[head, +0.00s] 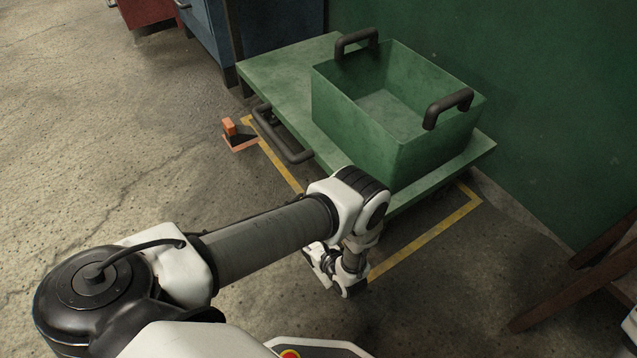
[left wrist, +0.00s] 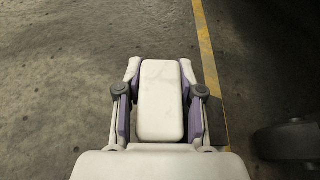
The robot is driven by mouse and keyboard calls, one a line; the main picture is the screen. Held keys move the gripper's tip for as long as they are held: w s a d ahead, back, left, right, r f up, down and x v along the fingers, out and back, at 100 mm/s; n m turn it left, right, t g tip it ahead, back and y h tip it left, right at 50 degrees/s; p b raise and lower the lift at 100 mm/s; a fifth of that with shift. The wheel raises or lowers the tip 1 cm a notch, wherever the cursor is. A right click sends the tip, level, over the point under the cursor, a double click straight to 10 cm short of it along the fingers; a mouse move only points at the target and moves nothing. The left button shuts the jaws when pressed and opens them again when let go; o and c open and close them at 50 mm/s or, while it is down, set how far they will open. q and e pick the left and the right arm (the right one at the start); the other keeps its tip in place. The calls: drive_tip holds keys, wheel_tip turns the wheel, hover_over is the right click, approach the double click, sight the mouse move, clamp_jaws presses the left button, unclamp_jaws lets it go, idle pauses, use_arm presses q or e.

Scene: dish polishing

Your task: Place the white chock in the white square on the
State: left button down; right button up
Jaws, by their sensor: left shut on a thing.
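In the left wrist view, the white chock (left wrist: 161,100) is a pale block with rounded edges. My left gripper (left wrist: 160,72) is shut on it, with a finger on each side, and holds it over the concrete floor. In the head view, my left gripper (head: 338,278) is low, near the front of the green cart (head: 285,72) and the yellow floor line (head: 420,243); the chock cannot be made out there. I see no white square in either view. My right gripper is not in view.
A green bin (head: 400,150) with dark handles stands on the cart. An orange chock-like block (head: 240,140) lies on the floor by the line's far left corner. A dark wheel (left wrist: 288,140) is right of the gripper. Floor to the left is clear.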

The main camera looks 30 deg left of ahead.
use_arm(q)
drive_tip(key=shift+d+f, duration=0.15)
drive_tip(key=shift+d, duration=1)
drive_tip(key=shift+d+f+b, duration=0.1)
drive_tip(key=shift+d+b, duration=0.3)
drive_tip(key=shift+d, duration=0.25)
drive_tip(key=shift+a+f+b, duration=0.15)
drive_tip(key=shift+f+b, duration=1.1)
drive_tip(key=shift+f, duration=0.5)
drive_tip(key=c, duration=0.7)
unclamp_jaws()
drive_tip(key=shift+c, duration=0.2)
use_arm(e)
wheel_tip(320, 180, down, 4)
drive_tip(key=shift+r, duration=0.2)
